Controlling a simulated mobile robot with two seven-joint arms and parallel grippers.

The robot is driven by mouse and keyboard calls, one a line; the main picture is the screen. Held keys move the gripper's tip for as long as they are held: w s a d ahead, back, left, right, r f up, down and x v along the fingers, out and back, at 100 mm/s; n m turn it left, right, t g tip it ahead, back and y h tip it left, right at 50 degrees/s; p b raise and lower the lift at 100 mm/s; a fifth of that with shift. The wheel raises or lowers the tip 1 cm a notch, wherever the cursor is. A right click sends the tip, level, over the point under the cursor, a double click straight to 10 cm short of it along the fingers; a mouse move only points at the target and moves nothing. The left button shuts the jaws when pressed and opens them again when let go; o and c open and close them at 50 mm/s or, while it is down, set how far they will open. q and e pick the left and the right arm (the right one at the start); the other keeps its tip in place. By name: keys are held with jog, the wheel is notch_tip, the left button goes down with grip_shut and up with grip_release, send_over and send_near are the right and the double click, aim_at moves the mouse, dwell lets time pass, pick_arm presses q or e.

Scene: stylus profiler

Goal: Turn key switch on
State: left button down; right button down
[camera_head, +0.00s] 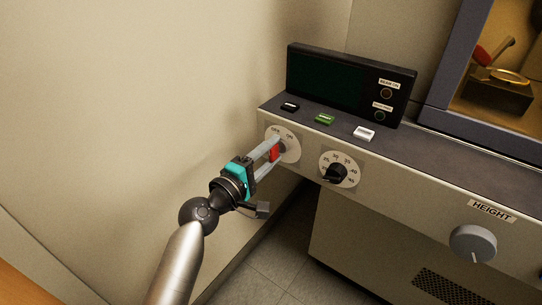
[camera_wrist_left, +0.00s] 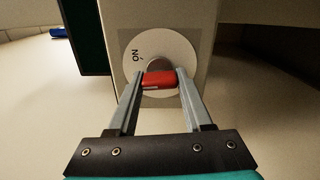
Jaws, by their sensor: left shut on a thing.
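The key switch is a round pale plate (camera_head: 291,145) on the left end of the machine's front face, with a red key handle (camera_head: 274,153) at its centre. My left gripper (camera_head: 272,150) reaches it from the lower left and is shut on the red handle. In the left wrist view the red handle (camera_wrist_left: 159,79) lies between the two grey fingers, in front of a metal hub (camera_wrist_left: 158,62). An "ON" mark shows on the plate (camera_wrist_left: 174,47) to the left of the hub. My right gripper is not in view.
A black dial (camera_head: 336,173) with a numbered scale sits right of the switch. Black, green (camera_head: 325,119) and white (camera_head: 364,133) buttons lie on the ledge below a dark display (camera_head: 326,82). A grey HEIGHT knob (camera_head: 473,243) is at the lower right. A bare wall is close on the left.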

pick_arm(q)
jog(key=m, duration=0.3)
jog(key=shift+m+b, duration=0.3)
jog(key=shift+b, duration=0.05)
jog(key=shift+m, duration=1.7)
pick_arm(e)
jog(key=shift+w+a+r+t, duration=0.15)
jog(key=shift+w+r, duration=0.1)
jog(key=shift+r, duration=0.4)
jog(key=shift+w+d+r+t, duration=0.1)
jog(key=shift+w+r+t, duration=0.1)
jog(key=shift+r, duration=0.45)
pick_arm(q)
jog(key=shift+c, duration=1.6)
grip_release()
jog(key=shift+r, duration=0.1)
jog(key=shift+s, duration=0.1)
